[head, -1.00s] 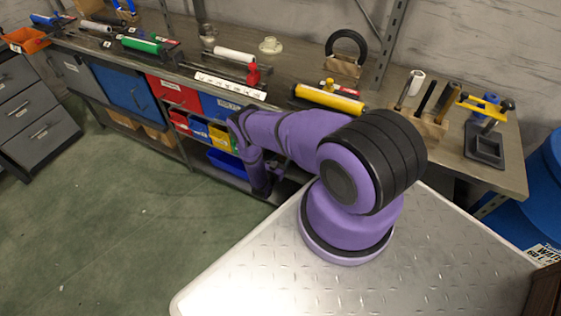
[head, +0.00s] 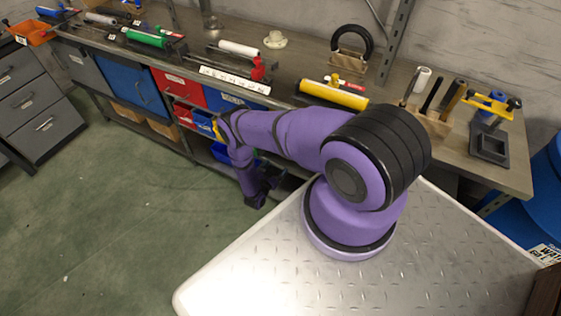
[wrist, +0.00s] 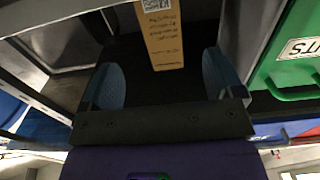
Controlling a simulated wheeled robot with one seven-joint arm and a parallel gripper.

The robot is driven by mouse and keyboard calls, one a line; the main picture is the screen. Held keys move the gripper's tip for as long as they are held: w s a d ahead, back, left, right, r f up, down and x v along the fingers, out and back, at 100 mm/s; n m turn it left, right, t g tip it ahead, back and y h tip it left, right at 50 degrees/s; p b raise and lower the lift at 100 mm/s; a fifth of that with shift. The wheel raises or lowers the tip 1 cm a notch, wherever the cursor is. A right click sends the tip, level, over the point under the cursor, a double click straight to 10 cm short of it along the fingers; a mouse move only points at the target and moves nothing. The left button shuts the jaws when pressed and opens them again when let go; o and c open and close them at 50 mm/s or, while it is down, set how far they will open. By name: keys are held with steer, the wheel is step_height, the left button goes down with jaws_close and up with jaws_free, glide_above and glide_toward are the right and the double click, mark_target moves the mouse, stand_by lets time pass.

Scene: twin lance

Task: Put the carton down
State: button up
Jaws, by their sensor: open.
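The carton (wrist: 163,38) is an orange-brown box with a printed label and a square code, at the top middle of the wrist view. It stands in a dark space and its upper part is cut off by the frame edge. My gripper (wrist: 163,72) is open, with one blue finger on each side of the picture and a gap between each finger and the carton's sides. In the head view my gripper (head: 264,186) is low in front of the bench's lower shelf. The carton cannot be made out in the head view.
The workbench (head: 400,80) carries tools, a yellow cylinder (head: 333,95) and a tool block (head: 432,120). Red (head: 178,86) and blue (head: 130,87) drawer fronts hang below it. A green front (wrist: 290,60) is close at right in the wrist view. Green floor (head: 110,220) is open at left.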

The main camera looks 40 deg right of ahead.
steer(key=shift+v, duration=1.8)
